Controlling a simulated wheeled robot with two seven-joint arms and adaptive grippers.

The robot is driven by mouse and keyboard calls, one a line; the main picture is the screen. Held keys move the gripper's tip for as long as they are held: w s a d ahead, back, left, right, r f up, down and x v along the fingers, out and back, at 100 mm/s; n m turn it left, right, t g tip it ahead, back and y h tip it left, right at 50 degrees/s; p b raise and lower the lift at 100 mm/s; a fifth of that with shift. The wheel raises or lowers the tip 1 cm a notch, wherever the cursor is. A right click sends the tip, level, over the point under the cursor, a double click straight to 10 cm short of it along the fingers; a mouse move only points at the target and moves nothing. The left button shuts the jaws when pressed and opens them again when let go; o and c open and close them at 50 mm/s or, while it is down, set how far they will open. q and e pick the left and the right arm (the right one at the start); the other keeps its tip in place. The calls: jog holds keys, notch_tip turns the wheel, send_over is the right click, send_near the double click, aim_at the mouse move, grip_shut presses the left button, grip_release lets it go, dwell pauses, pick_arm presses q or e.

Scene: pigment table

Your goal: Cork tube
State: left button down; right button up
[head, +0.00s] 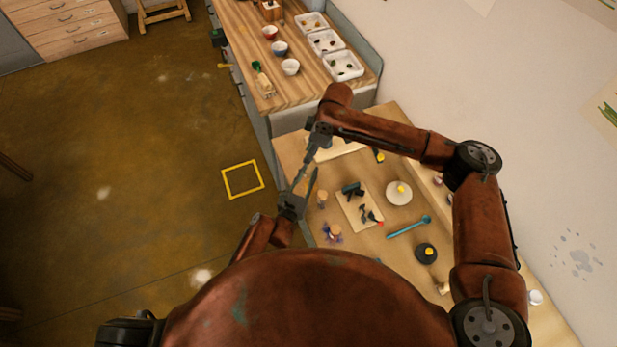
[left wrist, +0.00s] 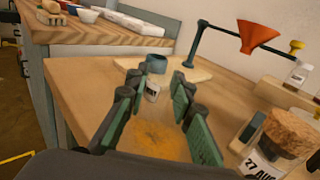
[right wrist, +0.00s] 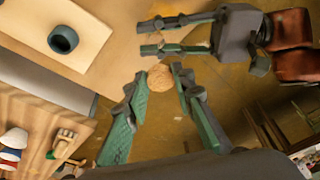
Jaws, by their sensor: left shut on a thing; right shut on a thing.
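In the right wrist view a round tan cork (right wrist: 160,78) sits between the fingertips of my right gripper, which is shut on it. My left gripper (right wrist: 150,36) shows close beyond the cork, its fingers pointing left. In the left wrist view orange-yellow powder (left wrist: 155,133) shows between the left fingers. The tube's clear walls are hard to make out, so its tilt and the cork's exact distance from its mouth cannot be told. In the head view my left gripper (head: 308,184) and right gripper (head: 307,163) are close together at the table's left edge.
A corked jar (left wrist: 278,142) labelled 27 AUG stands close right of my left gripper. An orange funnel (left wrist: 262,32) hangs on a stand, with a dark cup (left wrist: 156,64) near its base. A blue spoon (head: 409,227) and a white dish (head: 398,193) lie on the table.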

send_over(309, 176)
jog(key=w, duration=0.2)
jog(key=shift+s+d+f, duration=0.15)
jog(key=shift+f, duration=1.05)
jog(key=shift+s+d+f, duration=0.1)
jog(key=shift+d+f, duration=0.05)
jog(key=shift+f, duration=1.05)
jog(key=shift+f, duration=0.9)
jog(key=shift+f, duration=0.65)
jog(key=shift+s+f, duration=0.1)
jog(key=shift+f, duration=0.15)
jog(key=shift+r, duration=0.15)
jog(key=shift+r, duration=0.45)
jog(key=shift+r, duration=0.1)
